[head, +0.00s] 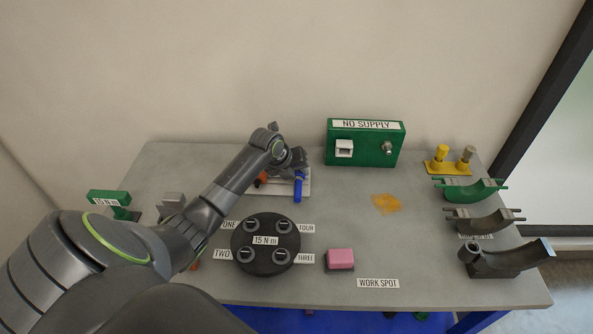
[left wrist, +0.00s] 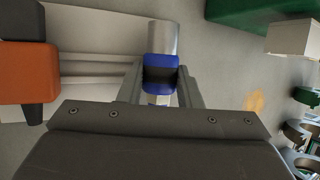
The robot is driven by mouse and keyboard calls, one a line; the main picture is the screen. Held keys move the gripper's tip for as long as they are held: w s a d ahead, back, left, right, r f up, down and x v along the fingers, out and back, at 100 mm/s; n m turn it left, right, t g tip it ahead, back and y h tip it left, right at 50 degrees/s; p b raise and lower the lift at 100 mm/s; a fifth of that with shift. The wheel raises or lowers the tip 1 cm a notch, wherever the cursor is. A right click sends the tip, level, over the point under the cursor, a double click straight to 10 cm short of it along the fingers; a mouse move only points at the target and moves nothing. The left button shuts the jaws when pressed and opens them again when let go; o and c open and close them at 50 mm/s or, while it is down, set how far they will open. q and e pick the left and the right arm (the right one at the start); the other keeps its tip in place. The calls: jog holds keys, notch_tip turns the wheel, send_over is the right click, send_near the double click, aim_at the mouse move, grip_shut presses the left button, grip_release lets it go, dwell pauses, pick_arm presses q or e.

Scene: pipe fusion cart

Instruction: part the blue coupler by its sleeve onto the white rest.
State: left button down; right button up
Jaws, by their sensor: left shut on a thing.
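My left gripper (head: 295,163) is at the back middle of the table, over the white rest (head: 280,188). It is shut on the blue coupler (head: 298,188), whose blue part shows just below and in front of the gripper. In the left wrist view, the coupler's blue sleeve (left wrist: 160,74) sits between the two fingers (left wrist: 160,88), with a silver cylinder (left wrist: 162,37) running out beyond it. The white rest (left wrist: 95,42) lies beside it. Whether the coupler touches the rest is hard to tell. My right gripper is not in view.
An orange and black piece (left wrist: 28,72) is on the left side of the rest. A green NO SUPPLY box (head: 365,148) stands right of the gripper. Saddles line the right edge.

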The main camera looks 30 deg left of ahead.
pick_arm(q)
jog(key=shift+f+b, duration=0.35)
dwell(0.4)
jog(key=c, duration=0.9)
grip_release()
jog(key=shift+d, duration=0.1)
jog(key=shift+c, duration=0.2)
jog(key=shift+s+f, duration=0.1)
jog(key=shift+s+a+r, duration=0.2)
jog(key=shift+a+r, duration=0.05)
jog(key=shift+r, duration=0.25)
jog(key=b+v, duration=0.2)
jog(key=v, duration=1.4)
jog(key=shift+s+d+r, duration=0.15)
jog(key=shift+d+r, duration=0.05)
jog(key=shift+r, duration=0.05)
